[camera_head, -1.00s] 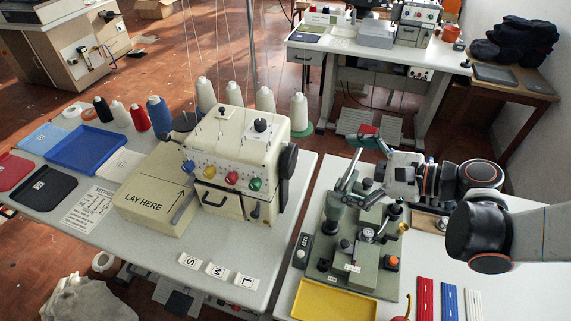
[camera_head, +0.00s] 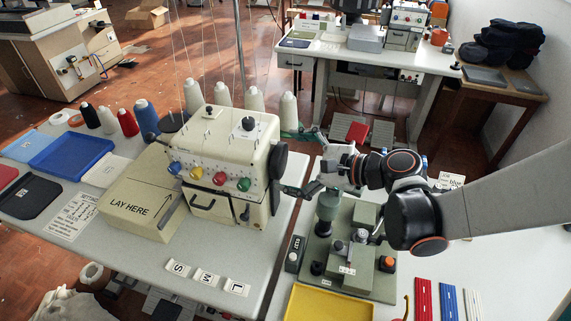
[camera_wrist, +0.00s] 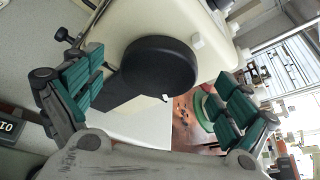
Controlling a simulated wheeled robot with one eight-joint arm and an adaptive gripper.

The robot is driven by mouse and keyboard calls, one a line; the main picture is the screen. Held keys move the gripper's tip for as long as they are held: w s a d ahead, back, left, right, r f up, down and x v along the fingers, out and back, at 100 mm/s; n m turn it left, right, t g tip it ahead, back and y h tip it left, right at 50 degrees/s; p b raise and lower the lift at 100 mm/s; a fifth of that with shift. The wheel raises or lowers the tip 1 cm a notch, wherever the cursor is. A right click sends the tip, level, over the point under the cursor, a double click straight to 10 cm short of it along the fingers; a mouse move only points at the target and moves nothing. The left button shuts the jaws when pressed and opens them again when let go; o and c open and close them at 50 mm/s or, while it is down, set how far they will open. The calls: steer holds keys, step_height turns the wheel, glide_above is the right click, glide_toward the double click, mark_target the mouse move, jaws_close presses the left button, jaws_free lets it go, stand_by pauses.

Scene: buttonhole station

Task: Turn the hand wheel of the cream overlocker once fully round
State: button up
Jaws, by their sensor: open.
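The cream overlocker (camera_head: 222,150) stands on the white table at the left, with coloured dials on its front. Its black hand wheel (camera_head: 279,160) is on the machine's right side. My gripper (camera_head: 300,162) is at the right of the wheel in the head view. In the wrist view my gripper (camera_wrist: 155,95) is open, its green-padded fingers spread to either side of the wheel. I see no contact with the wheel.
A green buttonhole machine (camera_head: 345,250) stands below my arm on the right table, with a yellow tray (camera_head: 328,303) in front. A cream block marked LAY HERE (camera_head: 140,205) sits left of the overlocker. Thread cones (camera_head: 253,98) stand behind it.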

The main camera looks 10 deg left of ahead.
steer(key=shift+x, duration=0.85)
steer(key=shift+c, duration=0.3)
steer(key=c, duration=1)
steer(key=shift+r, duration=0.1)
steer(key=shift+w+m+g, duration=0.2)
steer(key=shift+m+g, duration=0.4)
steer(key=shift+m, duration=0.3)
steer(key=shift+w+m+g, duration=0.25)
steer(key=shift+m+g, duration=0.65)
steer(key=shift+m, duration=0.3)
steer(key=m+g, duration=0.1)
steer(key=m, duration=0.1)
steer(key=m+g, duration=0.2)
steer(key=shift+w+d, duration=0.1)
steer(key=shift+w, duration=0.3)
